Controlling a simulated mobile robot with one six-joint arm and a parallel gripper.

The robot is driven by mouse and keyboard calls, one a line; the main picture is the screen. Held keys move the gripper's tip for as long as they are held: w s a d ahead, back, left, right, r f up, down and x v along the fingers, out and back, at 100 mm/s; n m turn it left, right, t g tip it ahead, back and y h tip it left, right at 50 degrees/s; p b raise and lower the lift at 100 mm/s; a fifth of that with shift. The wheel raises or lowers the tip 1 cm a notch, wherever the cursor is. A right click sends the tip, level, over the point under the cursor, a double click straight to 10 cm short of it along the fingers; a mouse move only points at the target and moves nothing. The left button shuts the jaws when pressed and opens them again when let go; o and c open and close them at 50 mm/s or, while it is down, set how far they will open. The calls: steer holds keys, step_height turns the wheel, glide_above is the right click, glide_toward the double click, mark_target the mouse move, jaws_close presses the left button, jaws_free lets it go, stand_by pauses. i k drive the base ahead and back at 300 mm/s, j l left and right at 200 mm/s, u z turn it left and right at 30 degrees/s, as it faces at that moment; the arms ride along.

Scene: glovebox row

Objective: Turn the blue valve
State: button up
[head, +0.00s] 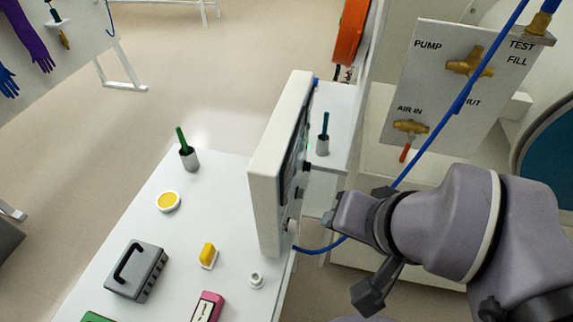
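A grey panel (398,75) at the upper right carries brass valves and the labels PUMP, TEST, FILL, AIR IN and a partly covered SHUT. The upper brass valve (470,64) has what looks like a blue lever (462,98) hanging below it, slanting down and left. A blue hose passes close by, so lever and hose are hard to separate. My gripper (333,208) is at the end of my arm, below and left of the panel, near the white instrument's right side. It is well apart from the valve. Its fingers are small and dark, and their opening is unclear.
A lower brass valve (410,127) has a red-orange handle. The blue hose (428,150) runs diagonally between panel and arm. A white upright instrument (275,165) stands on the white table (135,215), which holds a grey case (137,270) and small items.

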mark_target(457, 112)
steer(key=z, duration=2.2)
steer(key=u, duration=1.3)
steer(key=i+l+u, duration=0.35)
steer(key=i+l, duration=0.15)
